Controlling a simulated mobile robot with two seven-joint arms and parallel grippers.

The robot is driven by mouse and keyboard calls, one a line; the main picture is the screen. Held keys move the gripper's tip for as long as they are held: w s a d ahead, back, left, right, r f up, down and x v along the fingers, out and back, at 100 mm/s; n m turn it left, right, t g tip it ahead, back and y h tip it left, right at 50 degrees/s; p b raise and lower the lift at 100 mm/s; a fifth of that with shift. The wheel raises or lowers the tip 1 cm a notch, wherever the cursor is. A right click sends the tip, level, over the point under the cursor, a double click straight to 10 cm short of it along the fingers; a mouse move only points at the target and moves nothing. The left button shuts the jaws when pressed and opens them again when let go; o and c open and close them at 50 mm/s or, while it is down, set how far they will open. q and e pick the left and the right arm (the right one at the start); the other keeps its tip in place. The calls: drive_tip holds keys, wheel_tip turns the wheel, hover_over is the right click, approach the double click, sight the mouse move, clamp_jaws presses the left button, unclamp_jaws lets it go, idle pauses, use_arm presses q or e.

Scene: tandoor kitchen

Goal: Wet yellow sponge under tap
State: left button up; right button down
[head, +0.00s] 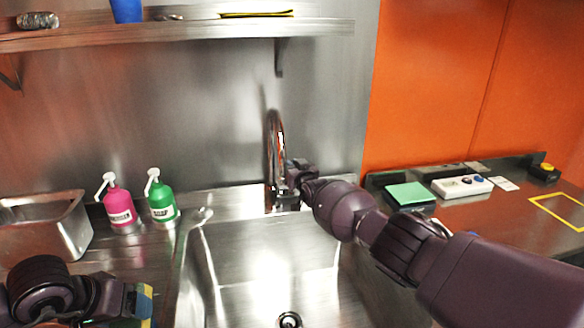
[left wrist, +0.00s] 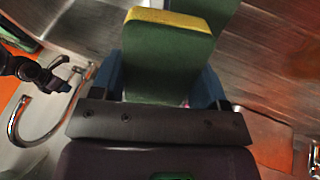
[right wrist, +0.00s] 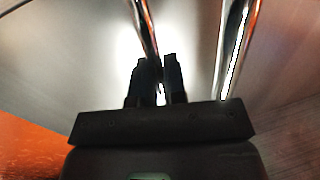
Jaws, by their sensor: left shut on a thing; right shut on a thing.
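The sponge (left wrist: 165,62), green with a yellow layer along one edge, is between the blue fingers of my left gripper (left wrist: 165,90), which is shut on it. In the head view the left gripper (head: 146,303) is at the lower left, left of the sink, with a sliver of sponge showing. The curved metal tap (head: 274,150) rises behind the sink (head: 262,250). My right gripper (head: 285,190) is at the tap's base, shut on a part of it, seemingly its handle, which is mostly hidden. Its dark fingers (right wrist: 156,75) are close together beside the tap's metal.
A pink bottle (head: 118,208) and a green bottle (head: 161,203) stand left of the sink, near a metal bin (head: 60,222). A shelf (head: 200,33) runs above. A green block (head: 407,194) and a white device (head: 461,187) lie on the right counter. The basin is clear.

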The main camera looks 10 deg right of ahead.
use_arm(q)
drive_tip(key=shift+f, duration=0.15)
use_arm(e)
drive_tip(key=shift+s+f+t, duration=0.15)
drive_tip(key=shift+s+t, duration=0.15)
use_arm(q)
drive_tip(key=shift+f, duration=0.1)
use_arm(e)
drive_tip(key=shift+s+t, duration=0.3)
drive_tip(key=shift+t, duration=0.2)
drive_tip(key=c, duration=1.2)
unclamp_jaws()
